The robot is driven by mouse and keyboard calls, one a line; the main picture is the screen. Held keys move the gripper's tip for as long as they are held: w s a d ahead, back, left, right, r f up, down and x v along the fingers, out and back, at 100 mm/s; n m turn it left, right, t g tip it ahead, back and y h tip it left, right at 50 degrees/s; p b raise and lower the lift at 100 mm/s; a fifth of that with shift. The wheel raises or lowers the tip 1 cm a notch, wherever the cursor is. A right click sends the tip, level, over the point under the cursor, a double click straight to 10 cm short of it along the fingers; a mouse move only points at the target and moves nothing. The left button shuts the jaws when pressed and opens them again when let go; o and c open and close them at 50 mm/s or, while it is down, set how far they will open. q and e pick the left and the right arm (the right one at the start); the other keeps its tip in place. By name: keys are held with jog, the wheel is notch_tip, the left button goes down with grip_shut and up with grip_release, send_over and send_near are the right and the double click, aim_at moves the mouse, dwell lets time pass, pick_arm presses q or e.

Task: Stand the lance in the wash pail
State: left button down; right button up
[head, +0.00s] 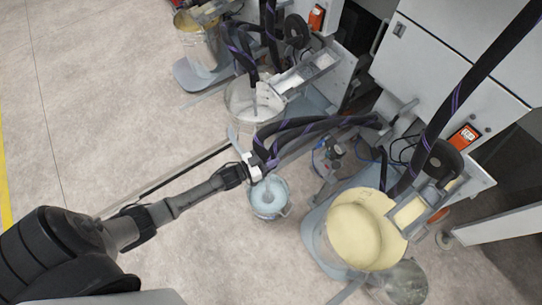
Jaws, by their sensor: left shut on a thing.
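My left gripper (247,172) reaches in from the left and is shut on the lance (236,142), a slim pale grey piece with black hoses joined to it. The wash pail (285,211) is a small grey pail with pale blue liquid, standing on the floor just below and right of the gripper. The lance's lower part is mostly hidden by the gripper and hoses. I cannot tell whether its tip is above the pail or inside the rim. My right gripper is not in view.
A large pail of cream-yellow paint (353,236) stands at the right beside a clear container (406,282). Another clear pail (252,100) stands behind, and a yellowish one (198,52) farther back. Black hoses (320,121) run to the grey cabinets (455,85). The floor at left is clear.

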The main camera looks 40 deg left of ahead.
pick_arm(q)
notch_tip(320, 180, down, 12)
jog(key=b, duration=0.9)
jog(key=shift+f, duration=0.15)
dwell(0.3)
jog(key=shift+f+b, duration=0.25)
jog(key=shift+b, duration=0.1)
jog(key=shift+f+b, duration=0.5)
jog(key=shift+f, duration=0.35)
jog(key=c, duration=0.7)
grip_release()
